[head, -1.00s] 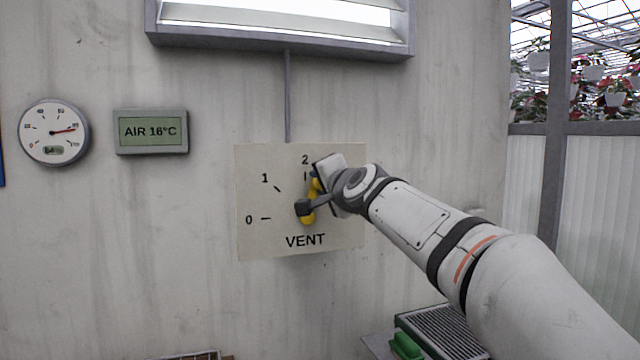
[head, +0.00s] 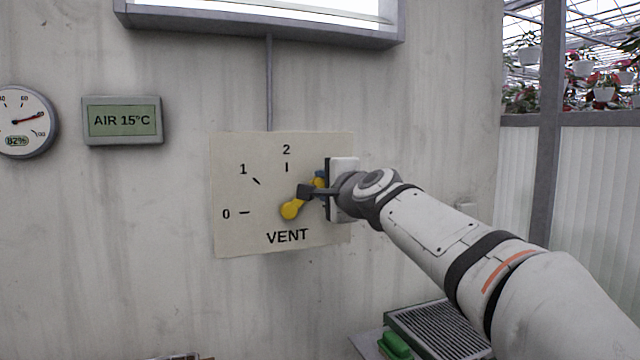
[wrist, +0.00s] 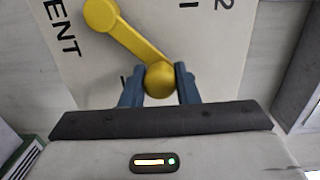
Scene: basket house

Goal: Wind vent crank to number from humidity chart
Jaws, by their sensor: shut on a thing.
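The yellow vent crank (head: 291,209) is on a cream VENT panel (head: 235,235) on the wall. The panel's marks 0, 1 and 2 show at its left and top; its right part is hidden behind my gripper. The crank's arm points up and right from its hub, past the 2 mark. My gripper (head: 318,188) is at the outer end of the crank. In the wrist view, its blue fingers (wrist: 159,85) are shut on the round yellow knob (wrist: 159,78). A round dial (head: 22,122) at the left edge reads 82%, its left side cut off.
A display (head: 122,120) reads AIR 15°C. A window or light box (head: 260,30) is above the panel. A grey ridged tray (head: 440,330) and a green object (head: 395,345) are below right. Hanging plants (head: 600,85) are behind glazing at right.

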